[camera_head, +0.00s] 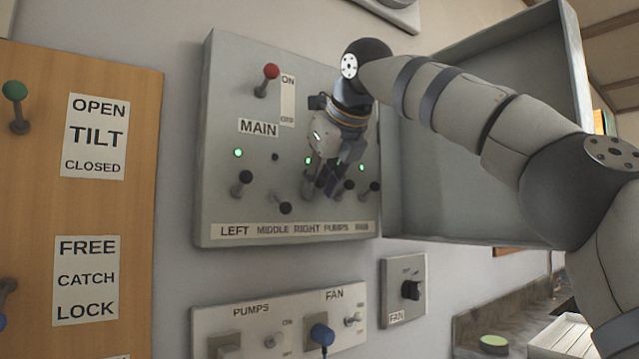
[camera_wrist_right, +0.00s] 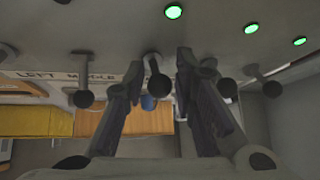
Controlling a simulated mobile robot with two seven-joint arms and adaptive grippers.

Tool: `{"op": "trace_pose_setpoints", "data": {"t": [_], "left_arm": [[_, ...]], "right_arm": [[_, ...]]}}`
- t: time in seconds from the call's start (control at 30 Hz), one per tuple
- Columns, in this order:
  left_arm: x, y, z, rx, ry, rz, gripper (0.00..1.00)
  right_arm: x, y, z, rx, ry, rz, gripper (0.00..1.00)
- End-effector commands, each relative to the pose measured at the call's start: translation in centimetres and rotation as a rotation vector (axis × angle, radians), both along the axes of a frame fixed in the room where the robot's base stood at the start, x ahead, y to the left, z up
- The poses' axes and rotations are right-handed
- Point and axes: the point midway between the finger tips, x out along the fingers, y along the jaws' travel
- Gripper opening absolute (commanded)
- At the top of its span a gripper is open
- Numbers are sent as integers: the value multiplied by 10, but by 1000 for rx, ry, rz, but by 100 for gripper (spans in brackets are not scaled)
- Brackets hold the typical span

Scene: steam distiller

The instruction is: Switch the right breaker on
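The right breaker's lever (camera_wrist_right: 158,85) stands between the fingers of my right gripper (camera_wrist_right: 160,72) in the right wrist view. The fingers are open around it, with visible gaps. Its green lamp (camera_wrist_right: 174,12) is lit. In the head view my right gripper (camera_head: 328,180) is at the grey breaker panel (camera_head: 222,100), above the label strip, and partly hides the right and pumps levers. The right lamp (camera_head: 308,160) is green there too. My left gripper is not in view.
The middle lever (camera_head: 285,208) points down and its lamp (camera_head: 275,157) is dark. The left (camera_head: 242,182) and fan (camera_head: 370,188) levers sit higher, with green lamps. The red main lever (camera_head: 270,73) is up at ON. The open panel door (camera_head: 470,200) stands at right, behind my arm.

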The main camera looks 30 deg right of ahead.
Motion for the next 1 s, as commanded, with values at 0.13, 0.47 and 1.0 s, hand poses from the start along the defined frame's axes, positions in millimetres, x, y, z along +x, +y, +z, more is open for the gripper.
{"op": "trace_pose_setpoints", "data": {"t": [0.13,0.47,1.0], "left_arm": [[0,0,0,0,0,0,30],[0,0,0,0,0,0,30],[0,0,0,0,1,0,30]], "right_arm": [[0,0,-1,0,2,-1,26],[-37,7,29,1,-4,0,26],[-95,19,71,0,2,-1,26]]}}
